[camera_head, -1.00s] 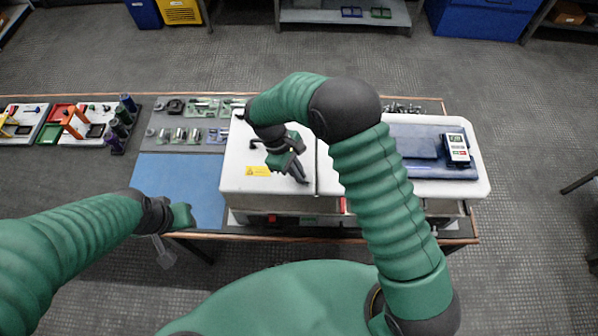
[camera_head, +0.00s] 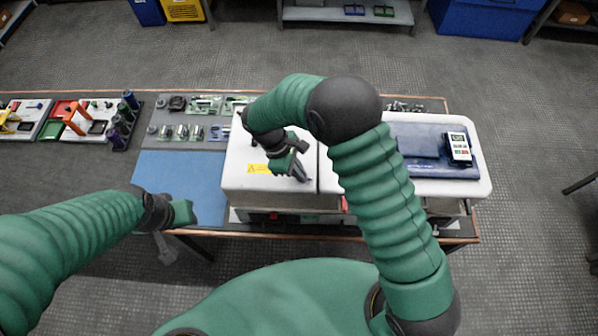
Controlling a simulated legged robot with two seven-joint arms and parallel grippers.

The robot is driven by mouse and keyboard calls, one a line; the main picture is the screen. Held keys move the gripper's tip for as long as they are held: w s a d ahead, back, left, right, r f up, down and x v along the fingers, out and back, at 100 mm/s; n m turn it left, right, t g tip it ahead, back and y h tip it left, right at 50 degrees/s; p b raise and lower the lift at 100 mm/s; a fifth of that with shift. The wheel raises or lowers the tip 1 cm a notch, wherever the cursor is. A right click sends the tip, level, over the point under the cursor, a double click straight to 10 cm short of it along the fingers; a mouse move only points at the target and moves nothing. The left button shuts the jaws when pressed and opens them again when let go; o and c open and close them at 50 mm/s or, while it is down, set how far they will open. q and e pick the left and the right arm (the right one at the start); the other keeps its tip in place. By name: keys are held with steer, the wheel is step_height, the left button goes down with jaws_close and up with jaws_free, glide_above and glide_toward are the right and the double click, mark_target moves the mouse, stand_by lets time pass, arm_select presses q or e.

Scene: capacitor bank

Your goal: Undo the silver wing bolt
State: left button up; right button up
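My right gripper (camera_head: 301,174) hangs over the white cabinet top (camera_head: 240,188), just left of the seam in its lid. Its dark fingers point down and to the right; at this size I cannot tell whether they are open or shut. I cannot make out the silver wing bolt; it may be hidden by my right arm and hand or too small to see.
A yellow warning label (camera_head: 259,169) is on the cabinet top. A meter (camera_head: 458,148) lies on a blue tray (camera_head: 440,172) at the right. Small metal parts sit on a grey mat (camera_head: 165,144) behind the blue mat. Coloured tools and bottles stand at the far left.

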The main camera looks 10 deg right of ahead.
steer(key=o, duration=0.3)
steer(key=shift+s+a+f, duration=0.1)
steer(key=shift+s+f, duration=0.3)
steer(key=shift+f, duration=0.05)
steer(key=shift+o, duration=0.2)
steer(key=shift+s+a+r, duration=0.1)
steer(key=shift+s+a, duration=0.05)
arm_select(q)
steer(key=shift+s+a+f, duration=0.1)
steer(key=shift+s+a, duration=0.1)
steer(key=shift+a, duration=0.1)
steer(key=shift+w, duration=0.1)
arm_select(e)
steer(key=shift+d, duration=0.2)
